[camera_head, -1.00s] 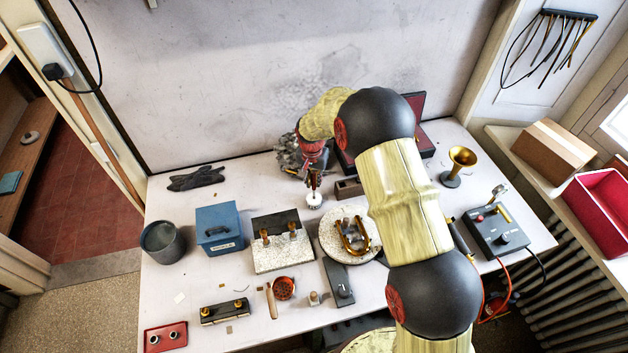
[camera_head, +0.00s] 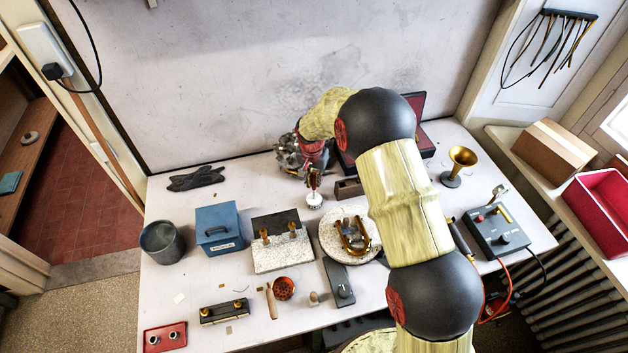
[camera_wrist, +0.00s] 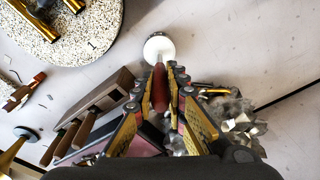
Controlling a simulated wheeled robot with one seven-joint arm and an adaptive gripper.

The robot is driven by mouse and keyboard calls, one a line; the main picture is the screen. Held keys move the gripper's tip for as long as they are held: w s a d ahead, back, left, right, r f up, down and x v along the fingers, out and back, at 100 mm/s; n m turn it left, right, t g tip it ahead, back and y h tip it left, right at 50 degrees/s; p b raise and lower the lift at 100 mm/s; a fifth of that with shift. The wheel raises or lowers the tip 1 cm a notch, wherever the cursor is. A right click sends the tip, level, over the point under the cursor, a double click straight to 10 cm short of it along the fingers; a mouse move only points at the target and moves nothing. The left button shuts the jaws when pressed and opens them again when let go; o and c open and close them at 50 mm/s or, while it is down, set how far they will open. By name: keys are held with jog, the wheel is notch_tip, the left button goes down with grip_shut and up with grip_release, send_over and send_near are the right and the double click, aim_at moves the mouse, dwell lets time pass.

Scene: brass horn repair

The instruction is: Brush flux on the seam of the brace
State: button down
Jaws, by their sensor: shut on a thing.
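My gripper (camera_head: 313,172) is at the back middle of the bench, pointing down. In the wrist view my gripper (camera_wrist: 165,88) is shut on the dark red handle of a brush (camera_wrist: 160,90). The brush's lower end meets a small white pot (camera_wrist: 158,46); its bristles are hidden. The white pot (camera_head: 314,200) also shows in the head view, just below my gripper. Curved brass parts (camera_head: 354,238) lie on a round speckled turntable (camera_head: 332,250), in front and to the right of the pot. The brace's seam is too small to make out.
A speckled block with brass posts (camera_head: 283,262) and a blue box (camera_head: 219,228) stand left of the turntable. A dark wooden holder (camera_head: 348,188) is close to my gripper on the right. A crumpled grey heap (camera_head: 287,155) lies close on the left. A brass funnel (camera_head: 460,162) stands farther right.

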aim_at(314, 172)
jog(key=shift+r+p, duration=1.4)
jog(key=shift+r, duration=2.05)
